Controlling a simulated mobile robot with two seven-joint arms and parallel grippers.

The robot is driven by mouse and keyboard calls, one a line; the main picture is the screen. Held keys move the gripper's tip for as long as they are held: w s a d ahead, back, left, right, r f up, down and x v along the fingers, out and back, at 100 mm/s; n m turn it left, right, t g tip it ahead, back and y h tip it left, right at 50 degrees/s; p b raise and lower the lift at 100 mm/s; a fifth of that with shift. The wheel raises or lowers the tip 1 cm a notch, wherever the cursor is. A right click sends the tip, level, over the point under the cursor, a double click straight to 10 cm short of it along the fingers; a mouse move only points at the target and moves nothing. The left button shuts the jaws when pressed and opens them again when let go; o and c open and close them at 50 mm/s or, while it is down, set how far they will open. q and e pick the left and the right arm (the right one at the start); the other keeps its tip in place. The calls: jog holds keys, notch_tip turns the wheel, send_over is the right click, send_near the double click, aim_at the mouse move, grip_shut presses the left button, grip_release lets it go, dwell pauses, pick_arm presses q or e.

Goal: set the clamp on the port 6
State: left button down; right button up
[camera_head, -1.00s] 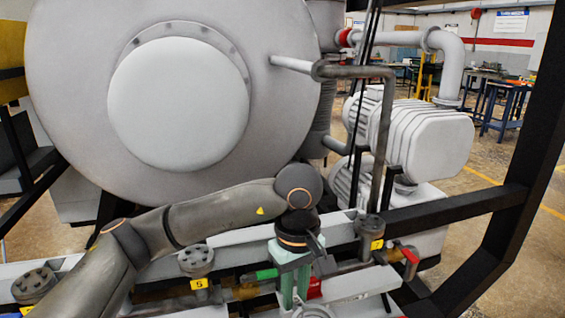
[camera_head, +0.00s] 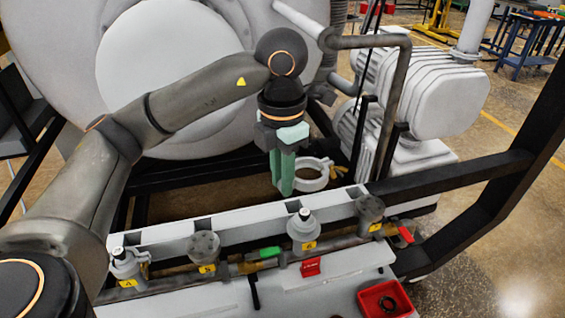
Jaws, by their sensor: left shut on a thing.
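My left gripper (camera_head: 284,188) points down with its green fingers shut on the clamp (camera_head: 312,176), a pale ring. The clamp sticks out to the right of the fingers, held in the air behind and above the port row. Port 6 (camera_head: 303,230) is a grey upright fitting with a dark-topped pale tip and a yellow label, standing below and slightly right of the gripper. The clamp is apart from it. Part of the ring is hidden by the fingers. My right gripper is not in view.
Port 5 (camera_head: 204,246) and another labelled port (camera_head: 127,264) stand to the left, and a flanged port (camera_head: 370,212) to the right. A green-handled valve (camera_head: 270,253) and a red tray (camera_head: 387,300) are in front. The big furnace door (camera_head: 160,65) stands behind.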

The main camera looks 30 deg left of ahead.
pick_arm(q)
jog(key=shift+s+f, duration=0.1)
jog(key=shift+f, duration=0.45)
notch_tip(320, 180, down, 14)
jog(key=b, duration=0.4)
jog(key=shift+r+b, duration=0.25)
jog(key=shift+b, duration=0.1)
dwell(1.2)
dwell(0.6)
jog(key=c, duration=0.7)
grip_release()
notch_tip(320, 180, up, 12)
jog(key=shift+r+p, duration=0.2)
jog(key=shift+p, duration=0.4)
